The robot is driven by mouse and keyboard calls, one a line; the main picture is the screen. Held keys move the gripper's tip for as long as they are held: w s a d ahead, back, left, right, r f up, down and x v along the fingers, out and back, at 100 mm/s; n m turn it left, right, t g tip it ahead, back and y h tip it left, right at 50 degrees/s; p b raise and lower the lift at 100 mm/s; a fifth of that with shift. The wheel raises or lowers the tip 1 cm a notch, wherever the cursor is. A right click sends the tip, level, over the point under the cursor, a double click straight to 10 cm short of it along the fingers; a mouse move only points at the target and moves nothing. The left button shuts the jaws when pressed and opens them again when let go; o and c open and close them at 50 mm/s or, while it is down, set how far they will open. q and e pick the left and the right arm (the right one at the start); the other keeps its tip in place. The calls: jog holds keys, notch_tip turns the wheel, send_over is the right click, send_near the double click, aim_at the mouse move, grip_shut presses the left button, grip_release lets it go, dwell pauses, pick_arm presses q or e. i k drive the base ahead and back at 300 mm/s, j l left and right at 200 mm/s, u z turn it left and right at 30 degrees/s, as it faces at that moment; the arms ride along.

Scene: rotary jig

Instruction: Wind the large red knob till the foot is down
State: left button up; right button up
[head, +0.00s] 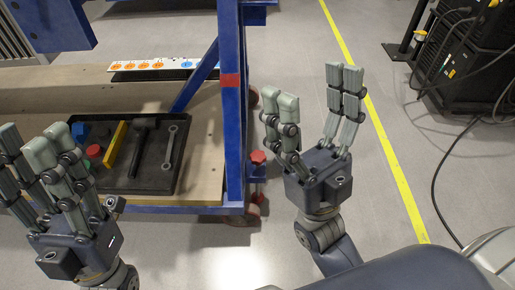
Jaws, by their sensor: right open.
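The red knob (257,157) sits on a blue bracket at the right side of the blue frame's post, low down. A threaded stem with a small red foot (257,197) shows below it. I cannot tell whether the foot touches the floor. My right gripper (312,95) is open and empty to the right of the knob, its fingers pointing up in the picture, apart from the knob. My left gripper (29,140) is at the far left, in front of the tray; its fingers are spread and nothing shows between them.
The blue frame (232,110) carries a wooden shelf (205,188). On it lies a black tray (158,182) with a wrench (171,147), a mallet (142,145) and coloured blocks. Floor is clear right of the post; cables (437,190) lie farther right.

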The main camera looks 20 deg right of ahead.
aim_at(256, 157)
jog(key=l+u, duration=0.3)
jog(key=l, duration=0.25)
jog(key=l+u, duration=0.3)
jog(key=l, duration=0.2)
jog(key=k+l+u, duration=0.25)
jog(key=l, duration=0.25)
jog(key=l+u, duration=0.3)
jog(key=l, duration=0.2)
jog(key=k, duration=0.05)
